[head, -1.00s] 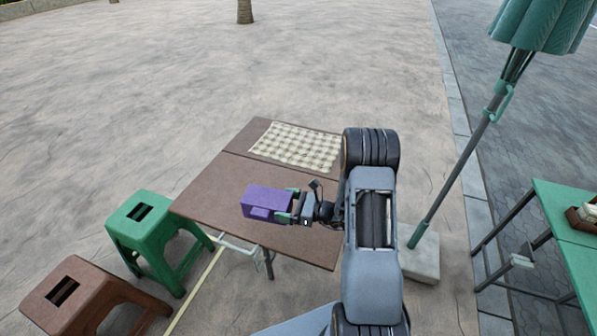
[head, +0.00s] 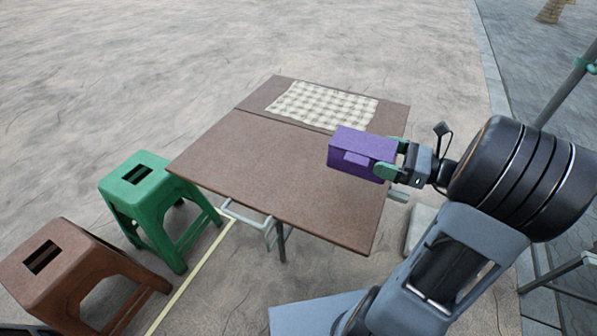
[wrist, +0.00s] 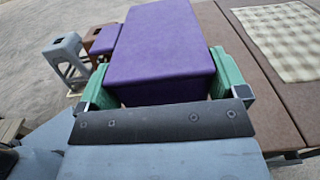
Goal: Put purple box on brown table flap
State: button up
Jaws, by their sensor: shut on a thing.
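The purple box (head: 362,150) is held at its right end by my gripper (head: 394,160), whose green fingers are shut on it. The box is level and appears to be in the air above the right part of the brown table (head: 270,165). A seam divides the tabletop into a bare near panel and a narrower far panel (head: 262,92). In the wrist view the box (wrist: 160,45) lies between both green fingers, and the table (wrist: 225,50) shows to its right. The box hides part of the tabletop.
A checked cloth (head: 320,103) covers much of the far panel. A green stool (head: 142,190) and a brown stool (head: 70,265) stand left of the table. A pole (head: 567,85) rises at the right. The near panel's left and middle are clear.

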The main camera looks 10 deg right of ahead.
jog(key=w+a+f, duration=0.1)
jog(key=a, duration=0.1)
jog(key=w+a+f+b, duration=0.1)
jog(key=w+a, duration=0.1)
jog(key=w+a+f+b, duration=0.1)
jog(key=w+a+f, duration=0.1)
jog(key=shift+w+a, duration=0.1)
jog(key=w+a+f, duration=0.1)
jog(key=w+a+f+b, duration=0.1)
jog(key=f, duration=0.1)
jog(key=w+a+f+b, duration=0.1)
jog(key=f, duration=0.1)
jog(key=shift+a, duration=0.15)
jog(key=shift+w+a+f+b, duration=0.15)
jog(key=shift+f+b, duration=0.2)
jog(key=shift+f, duration=0.6)
jog(key=shift+w+a+f+b, duration=0.1)
jog(key=shift+f+b, duration=0.2)
jog(key=shift+f, duration=0.6)
jog(key=shift+f, duration=0.2)
jog(key=o, duration=1.5)
